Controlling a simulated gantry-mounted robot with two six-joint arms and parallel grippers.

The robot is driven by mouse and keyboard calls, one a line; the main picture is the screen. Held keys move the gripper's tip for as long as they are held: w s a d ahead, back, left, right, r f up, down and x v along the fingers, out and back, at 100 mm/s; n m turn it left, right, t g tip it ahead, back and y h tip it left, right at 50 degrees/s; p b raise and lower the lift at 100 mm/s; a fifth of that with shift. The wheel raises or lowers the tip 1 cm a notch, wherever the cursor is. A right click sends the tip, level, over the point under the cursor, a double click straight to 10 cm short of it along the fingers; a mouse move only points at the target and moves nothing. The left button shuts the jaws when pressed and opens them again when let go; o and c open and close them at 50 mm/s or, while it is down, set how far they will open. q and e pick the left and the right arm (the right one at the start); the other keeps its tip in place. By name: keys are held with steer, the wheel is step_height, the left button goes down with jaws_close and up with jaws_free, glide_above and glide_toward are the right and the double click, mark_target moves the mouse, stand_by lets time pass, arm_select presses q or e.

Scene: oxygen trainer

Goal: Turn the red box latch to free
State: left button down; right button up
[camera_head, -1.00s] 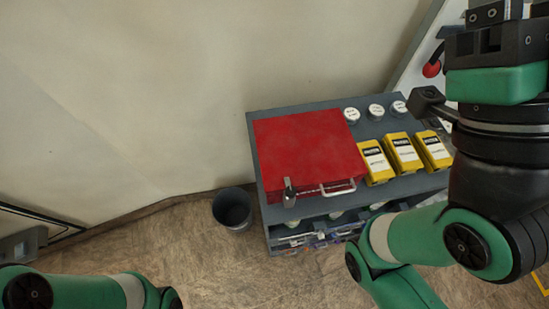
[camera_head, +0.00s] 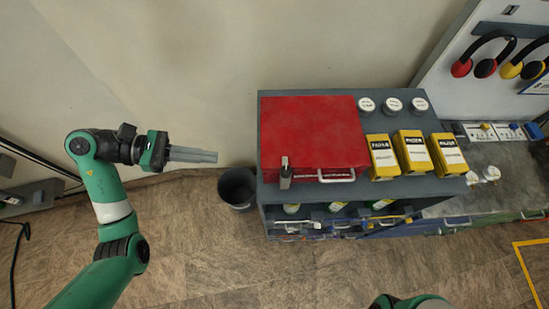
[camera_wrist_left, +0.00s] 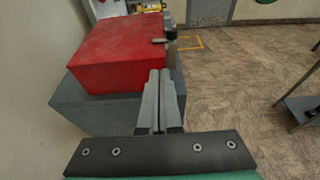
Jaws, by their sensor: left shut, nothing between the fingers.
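The red box (camera_head: 312,135) sits on the left part of a grey cabinet top. Its metal latch (camera_head: 285,173) stands upright at the front left of the box, beside a pale handle (camera_head: 337,176). My left gripper (camera_head: 216,156) is shut and empty, to the left of the box and apart from it, pointing right. In the left wrist view the shut fingers (camera_wrist_left: 160,76) point toward the red box (camera_wrist_left: 120,50), and the latch (camera_wrist_left: 164,40) shows on its side face beyond them. My right gripper is out of view.
The grey cabinet (camera_head: 425,185) also bears yellow boxes (camera_head: 414,153) and white-lidded jars (camera_head: 392,104), right of the red box. Open shelves with bottles lie below. A dark bin (camera_head: 237,188) stands on the floor left of the cabinet. Ear defenders (camera_head: 484,66) hang at upper right.

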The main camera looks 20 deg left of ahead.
mark_target(286, 162)
arm_select(q)
steer(key=p+x, duration=0.1)
steer(key=x, duration=0.3)
steer(key=r+p+x, duration=0.1)
steer(key=x, duration=0.4)
steer(key=p+x, duration=0.2)
steer(key=x, duration=0.3)
steer(key=shift+d+r, duration=0.2)
steer(key=shift+r, duration=0.05)
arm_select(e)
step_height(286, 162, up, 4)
arm_select(q)
steer(key=shift+w, duration=0.1)
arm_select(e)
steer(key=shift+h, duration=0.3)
